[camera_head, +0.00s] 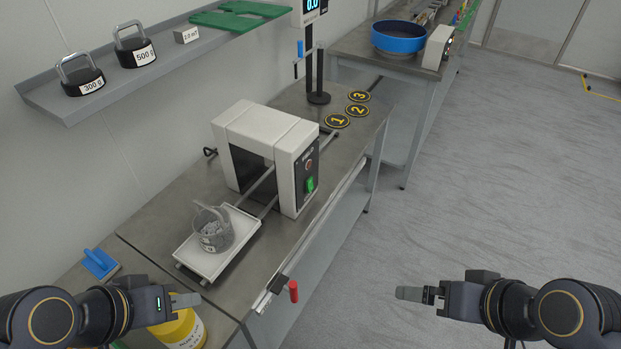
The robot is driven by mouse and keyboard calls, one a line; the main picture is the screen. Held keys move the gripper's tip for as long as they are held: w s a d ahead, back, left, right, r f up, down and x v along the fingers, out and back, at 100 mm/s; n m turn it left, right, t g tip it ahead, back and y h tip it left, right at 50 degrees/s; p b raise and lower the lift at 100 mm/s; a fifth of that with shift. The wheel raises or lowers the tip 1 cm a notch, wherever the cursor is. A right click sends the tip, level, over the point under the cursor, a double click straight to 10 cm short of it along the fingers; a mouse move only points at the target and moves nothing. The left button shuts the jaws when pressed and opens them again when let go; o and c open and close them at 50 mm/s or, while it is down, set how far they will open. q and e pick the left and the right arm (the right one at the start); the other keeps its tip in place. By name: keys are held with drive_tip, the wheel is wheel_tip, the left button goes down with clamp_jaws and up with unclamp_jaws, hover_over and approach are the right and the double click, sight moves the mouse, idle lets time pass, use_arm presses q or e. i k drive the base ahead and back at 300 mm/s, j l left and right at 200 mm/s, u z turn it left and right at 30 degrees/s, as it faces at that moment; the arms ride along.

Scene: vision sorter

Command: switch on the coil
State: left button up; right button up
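The coil (262,136) is a white, arch-shaped housing on the metal bench, with rails running through its opening. Its dark front panel carries a green rocker switch (310,184) and a small red round part (309,165) above it. Whether the switch is on cannot be told. My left gripper (194,299) is at the lower left, near the bench's front end and well short of the coil. My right gripper (405,293) is over the floor, right of the bench. Neither gripper touches anything; their finger gaps do not show clearly.
A red-handled lever (293,291) sticks out at the bench edge. A yellow container (181,330) is under my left gripper. A shelf (190,52) with weights hangs above. The right floor is clear.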

sight(309, 185)
drive_tip(key=i+l+u, duration=0.15)
drive_tip(key=u, duration=0.3)
drive_tip(key=l+u, duration=0.2)
drive_tip(key=u, duration=0.3)
drive_tip(key=i+l, duration=0.05)
